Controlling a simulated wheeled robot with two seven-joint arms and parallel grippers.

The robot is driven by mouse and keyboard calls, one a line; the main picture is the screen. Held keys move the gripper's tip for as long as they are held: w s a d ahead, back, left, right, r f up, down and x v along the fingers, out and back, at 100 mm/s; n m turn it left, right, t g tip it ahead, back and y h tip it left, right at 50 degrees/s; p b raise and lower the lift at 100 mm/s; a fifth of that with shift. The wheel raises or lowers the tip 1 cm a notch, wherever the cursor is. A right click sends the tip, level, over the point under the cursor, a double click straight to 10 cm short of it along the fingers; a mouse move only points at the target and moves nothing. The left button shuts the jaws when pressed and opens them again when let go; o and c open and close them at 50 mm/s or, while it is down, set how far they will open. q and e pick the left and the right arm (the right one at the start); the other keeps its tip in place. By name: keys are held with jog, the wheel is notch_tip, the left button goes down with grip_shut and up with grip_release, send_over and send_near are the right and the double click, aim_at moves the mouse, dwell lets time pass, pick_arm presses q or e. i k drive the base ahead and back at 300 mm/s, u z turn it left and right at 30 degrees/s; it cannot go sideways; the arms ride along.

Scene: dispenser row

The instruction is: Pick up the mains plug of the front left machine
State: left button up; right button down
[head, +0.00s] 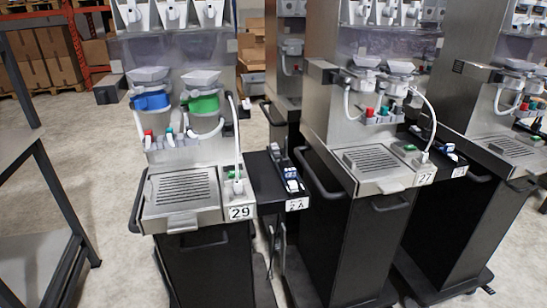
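The front left machine (185,200) stands left of centre and carries the label 29 (240,212). It has a blue and a green dispensing head above a metal drip tray (183,190). A white cable or hose (235,140) runs down its right side to a small pale fitting (238,185) beside the tray. A black side shelf (265,175) on its right holds small dark and white-blue items (290,178). Thin dark cables hang below this shelf. I cannot tell which of these parts is the mains plug. Neither of my grippers is in view.
A similar machine labelled 27 (365,165) stands to the right, with more behind and beyond it. A dark metal table frame (50,210) is at the left edge. Bare floor (110,255) lies between it and the front left machine. Shelves with boxes are behind.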

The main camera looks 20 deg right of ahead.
aim_at(285, 162)
jog(key=z, duration=2)
jog(key=i, duration=1.2)
jog(key=u, duration=1.85)
